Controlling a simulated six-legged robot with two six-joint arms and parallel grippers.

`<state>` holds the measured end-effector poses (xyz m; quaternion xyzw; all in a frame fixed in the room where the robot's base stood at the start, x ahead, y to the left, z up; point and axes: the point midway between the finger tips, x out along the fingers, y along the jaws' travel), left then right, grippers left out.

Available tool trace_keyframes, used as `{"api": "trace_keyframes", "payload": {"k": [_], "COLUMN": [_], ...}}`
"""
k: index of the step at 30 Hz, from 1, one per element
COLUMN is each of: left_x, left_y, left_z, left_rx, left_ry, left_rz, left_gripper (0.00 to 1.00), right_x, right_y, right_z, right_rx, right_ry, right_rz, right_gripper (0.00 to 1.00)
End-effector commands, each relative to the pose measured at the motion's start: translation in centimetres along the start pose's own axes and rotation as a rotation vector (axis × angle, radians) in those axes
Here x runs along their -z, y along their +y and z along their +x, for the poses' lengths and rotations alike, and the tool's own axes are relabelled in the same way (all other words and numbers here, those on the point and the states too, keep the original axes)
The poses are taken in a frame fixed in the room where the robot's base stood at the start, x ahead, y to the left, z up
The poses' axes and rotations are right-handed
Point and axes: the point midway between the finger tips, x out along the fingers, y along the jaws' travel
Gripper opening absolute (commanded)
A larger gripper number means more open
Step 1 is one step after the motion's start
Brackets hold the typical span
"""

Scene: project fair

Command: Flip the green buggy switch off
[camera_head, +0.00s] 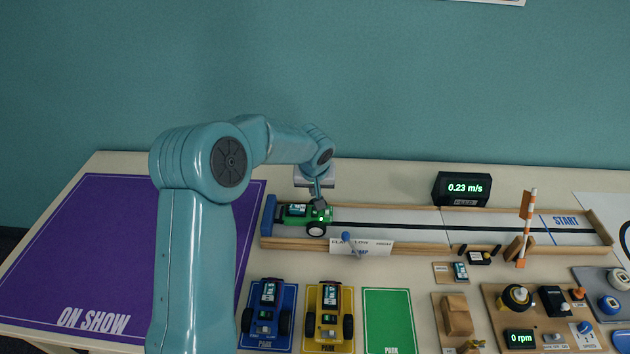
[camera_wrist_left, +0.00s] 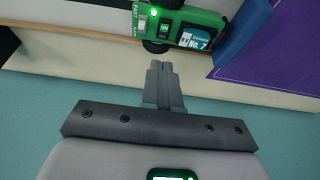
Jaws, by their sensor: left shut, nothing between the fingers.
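The green buggy (camera_head: 301,217) stands at the left end of the wooden track, against the blue end block (camera_head: 269,214). In the left wrist view the buggy (camera_wrist_left: 208,22) shows at the top, with a lit green light (camera_wrist_left: 155,13) and a small switch panel (camera_wrist_left: 164,29) reading ON. My left gripper (camera_head: 318,201) is over the back edge of the buggy; in the left wrist view its fingers (camera_wrist_left: 158,66) are shut and empty, pointing at the buggy's side close to the switch panel. I cannot tell whether they touch it. My right gripper is not in view.
A blue buggy (camera_head: 267,308) and a yellow buggy (camera_head: 330,310) stand on parking mats; the green mat (camera_head: 388,318) is empty. A speed display (camera_head: 461,188) reads 0.23 m/s. A striped gate post (camera_head: 525,228) stands by the track. The purple mat (camera_head: 100,255) is clear.

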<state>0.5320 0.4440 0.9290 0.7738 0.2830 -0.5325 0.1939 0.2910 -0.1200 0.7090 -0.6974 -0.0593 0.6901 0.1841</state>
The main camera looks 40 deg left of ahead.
Motion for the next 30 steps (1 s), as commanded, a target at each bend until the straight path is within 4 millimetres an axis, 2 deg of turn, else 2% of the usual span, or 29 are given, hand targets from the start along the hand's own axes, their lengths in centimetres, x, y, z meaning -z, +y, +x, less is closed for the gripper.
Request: {"api": "trace_keyframes", "payload": {"k": [6, 12, 16, 26, 30], "left_x": [0.0, -0.4, -0.5, -0.5, -0.3], "left_y": [0.0, 0.0, 0.0, 0.0, -0.1], "left_z": [4.4, 6.8, 7.5, 7.5, 7.4], "left_rx": [0.001, 0.0, 0.0, 0.0, 0.005], "left_ry": [-0.003, 0.0, 0.0, 0.0, -0.039], "left_rz": [0.0, 0.001, -0.001, 0.0, -0.002], "left_gripper": [0.0, 0.0, 0.0, 0.0, 0.0], "right_x": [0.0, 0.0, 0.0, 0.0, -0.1], "right_y": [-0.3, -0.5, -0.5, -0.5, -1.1], "right_z": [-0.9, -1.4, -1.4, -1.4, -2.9], "right_rx": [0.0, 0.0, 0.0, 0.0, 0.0], "right_ry": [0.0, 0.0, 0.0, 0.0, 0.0], "right_rz": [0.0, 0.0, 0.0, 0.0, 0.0], "right_gripper": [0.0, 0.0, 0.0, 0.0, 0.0]}}
